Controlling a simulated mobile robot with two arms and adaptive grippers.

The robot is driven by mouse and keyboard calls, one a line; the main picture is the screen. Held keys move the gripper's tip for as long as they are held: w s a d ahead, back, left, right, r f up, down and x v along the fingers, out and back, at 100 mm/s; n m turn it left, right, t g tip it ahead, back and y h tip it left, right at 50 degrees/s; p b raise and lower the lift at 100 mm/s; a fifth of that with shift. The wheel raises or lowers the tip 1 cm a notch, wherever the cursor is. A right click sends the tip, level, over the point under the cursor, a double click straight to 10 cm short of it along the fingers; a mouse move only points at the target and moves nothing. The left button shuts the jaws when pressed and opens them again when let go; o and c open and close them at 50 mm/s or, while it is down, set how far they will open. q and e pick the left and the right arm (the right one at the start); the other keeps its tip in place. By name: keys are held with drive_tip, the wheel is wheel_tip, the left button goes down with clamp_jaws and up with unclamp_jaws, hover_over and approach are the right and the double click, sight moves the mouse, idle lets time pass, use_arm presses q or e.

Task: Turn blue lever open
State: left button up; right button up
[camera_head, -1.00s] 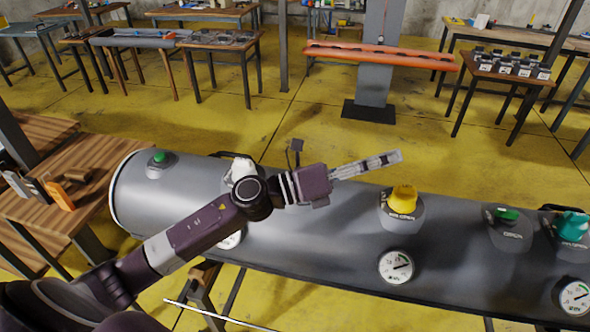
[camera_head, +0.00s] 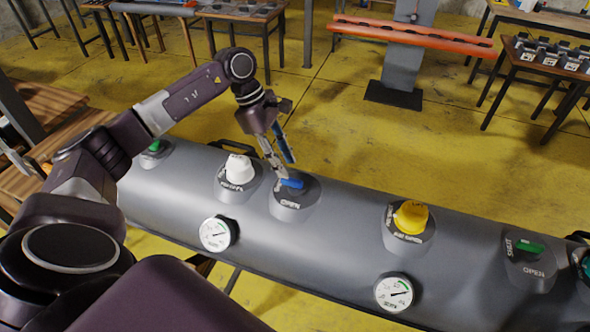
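My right gripper is not in view.
On the tube are a white knob (camera_head: 239,168), a yellow knob (camera_head: 411,217), a green lever (camera_head: 530,247) and another green lever (camera_head: 153,146). Two gauges (camera_head: 217,234) (camera_head: 394,292) are on its front. Tables and an orange tube (camera_head: 412,35) stand behind.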

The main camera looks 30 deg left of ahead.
sight(293, 179)
use_arm(q)
drive_tip(key=p+x, duration=0.1)
drive_tip(key=x, duration=0.3)
drive_tip(key=shift+d, duration=0.2)
drive_tip(key=shift+w+d+f+p, duration=0.1)
drive_tip(key=shift+f+p, duration=0.1)
drive_tip(key=shift+f, duration=0.1)
drive_tip(key=shift+d+f+p, duration=0.1)
drive_tip(key=shift+f+p, duration=0.05)
drive_tip(key=shift+f, duration=0.2)
drive_tip(key=shift+w, duration=0.1)
drive_tip(key=c, duration=0.7)
clamp_jaws()
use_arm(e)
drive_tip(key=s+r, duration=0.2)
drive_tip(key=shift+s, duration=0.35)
